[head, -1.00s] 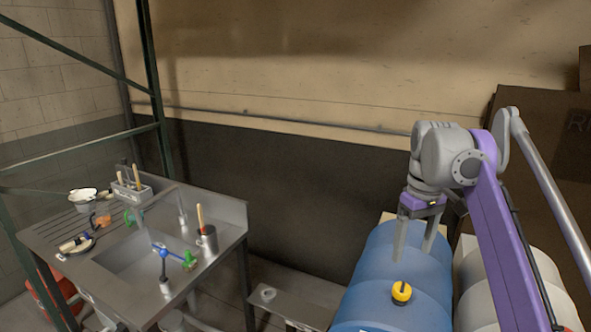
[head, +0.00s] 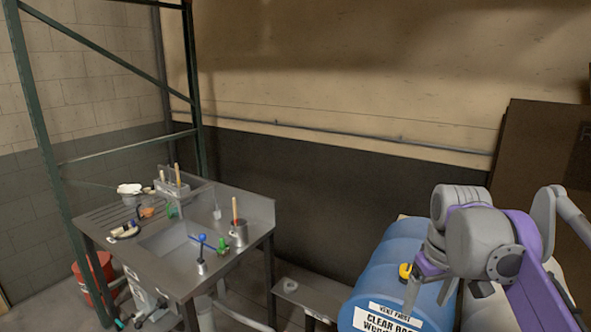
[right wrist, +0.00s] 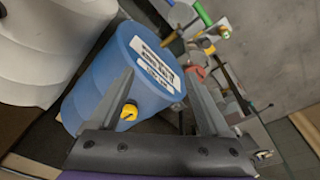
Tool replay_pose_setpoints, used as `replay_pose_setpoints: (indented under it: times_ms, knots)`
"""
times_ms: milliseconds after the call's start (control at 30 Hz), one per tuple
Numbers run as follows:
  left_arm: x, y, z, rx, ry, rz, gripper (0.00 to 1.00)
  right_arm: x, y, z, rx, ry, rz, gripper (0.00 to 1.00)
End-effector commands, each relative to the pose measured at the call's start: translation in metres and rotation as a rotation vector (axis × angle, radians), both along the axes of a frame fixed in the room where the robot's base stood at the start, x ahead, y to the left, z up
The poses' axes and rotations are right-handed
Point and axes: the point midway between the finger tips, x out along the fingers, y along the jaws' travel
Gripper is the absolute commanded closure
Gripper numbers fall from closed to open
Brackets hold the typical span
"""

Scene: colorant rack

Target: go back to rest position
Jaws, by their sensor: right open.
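My right gripper (head: 428,298) is open and empty at the lower right of the head view, with its fingers pointing down in front of the blue drum (head: 385,283). The drum has a white label and a yellow cap (head: 405,271), which shows just left of the gripper. In the right wrist view the open fingers (right wrist: 160,75) frame the blue drum (right wrist: 95,90) with nothing between them. The yellow cap (right wrist: 129,112) is near the left finger there. My left gripper is not in view.
A steel sink table (head: 255,208) with several tools stands at the left, a red bucket (head: 88,275) beside it. A low metal bench (head: 312,293) lies between table and drum. White drums (right wrist: 45,45) adjoin the blue one. A green rack post (head: 40,130) stands at left.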

Motion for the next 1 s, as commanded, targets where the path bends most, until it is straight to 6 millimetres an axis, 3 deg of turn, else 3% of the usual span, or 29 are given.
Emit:
replay_pose_setpoints:
  times_ms: [167,300,500,700,1000]
  knots:
    - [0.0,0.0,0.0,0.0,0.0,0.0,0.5,-0.044,0.03,-0.06,0.006,-0.126,-0.048,0.19]
    - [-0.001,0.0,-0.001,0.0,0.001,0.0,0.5,-0.085,0.05,-0.12,0.028,-0.233,-0.09,0.19]
    - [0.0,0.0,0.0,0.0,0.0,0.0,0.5,-0.134,0.068,-0.192,0.067,-0.349,-0.135,0.19]
    - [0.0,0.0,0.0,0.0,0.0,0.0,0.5,-0.153,0.073,-0.22,0.087,-0.392,-0.154,0.19]
    - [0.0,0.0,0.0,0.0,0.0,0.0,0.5,-0.153,0.073,-0.221,0.087,-0.393,-0.155,0.19]
